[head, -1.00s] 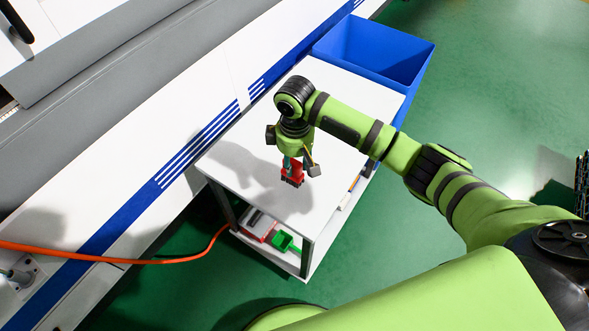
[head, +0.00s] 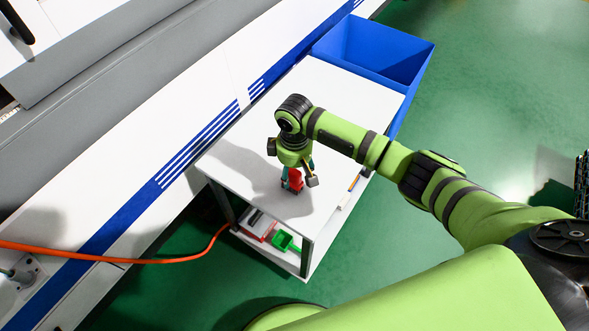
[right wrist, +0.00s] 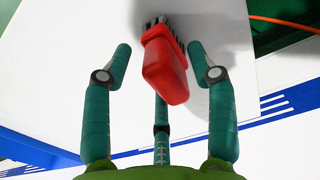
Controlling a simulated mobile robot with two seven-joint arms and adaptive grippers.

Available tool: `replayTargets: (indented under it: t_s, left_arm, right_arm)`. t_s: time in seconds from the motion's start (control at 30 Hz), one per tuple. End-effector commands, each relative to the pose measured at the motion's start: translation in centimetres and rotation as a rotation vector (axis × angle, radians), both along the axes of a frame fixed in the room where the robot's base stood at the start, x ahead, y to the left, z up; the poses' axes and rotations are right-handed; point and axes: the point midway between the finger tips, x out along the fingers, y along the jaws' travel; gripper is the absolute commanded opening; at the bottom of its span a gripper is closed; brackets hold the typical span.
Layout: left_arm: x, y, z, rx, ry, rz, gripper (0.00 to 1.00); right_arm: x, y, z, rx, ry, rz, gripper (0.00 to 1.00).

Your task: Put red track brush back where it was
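The red track brush (head: 295,178) stands on the white table top near its front corner, dark bristles down. In the right wrist view the red brush (right wrist: 164,72) has its handle toward the camera and its bristles at the table. My right gripper (head: 297,182) is right above and around the brush. In the right wrist view my right gripper (right wrist: 160,52) has its two side fingers spread, with a visible gap on each side of the brush. The third finger is partly hidden behind the handle. My left gripper is not in view.
The white table (head: 340,97) has clear room behind the gripper. A blue bin (head: 385,75) adjoins its far end. The lower shelf holds a green item (head: 286,242) and a red one. A long white machine (head: 110,165) runs along the left. An orange cable (head: 150,261) crosses the floor.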

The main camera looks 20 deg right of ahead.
Motion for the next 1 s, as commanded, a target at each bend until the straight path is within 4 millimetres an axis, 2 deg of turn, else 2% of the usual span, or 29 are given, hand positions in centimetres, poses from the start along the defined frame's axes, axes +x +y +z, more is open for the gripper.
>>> replayTargets:
  t_s: [0.2,0.33,0.8,1.0]
  left_arm:
    - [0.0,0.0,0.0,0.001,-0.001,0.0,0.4]
    - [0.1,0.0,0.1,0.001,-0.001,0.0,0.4]
    - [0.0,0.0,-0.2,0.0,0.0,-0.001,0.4]
    - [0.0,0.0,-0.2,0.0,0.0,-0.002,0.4]
  right_arm:
    - [0.0,0.0,0.1,0.0,-0.001,0.0,0.58]
    - [0.1,0.0,1.1,0.0,-0.004,-0.001,0.58]
    - [0.1,0.0,10.3,0.002,-0.004,0.0,0.58]
    - [0.1,0.0,12.1,0.001,-0.001,-0.001,0.58]
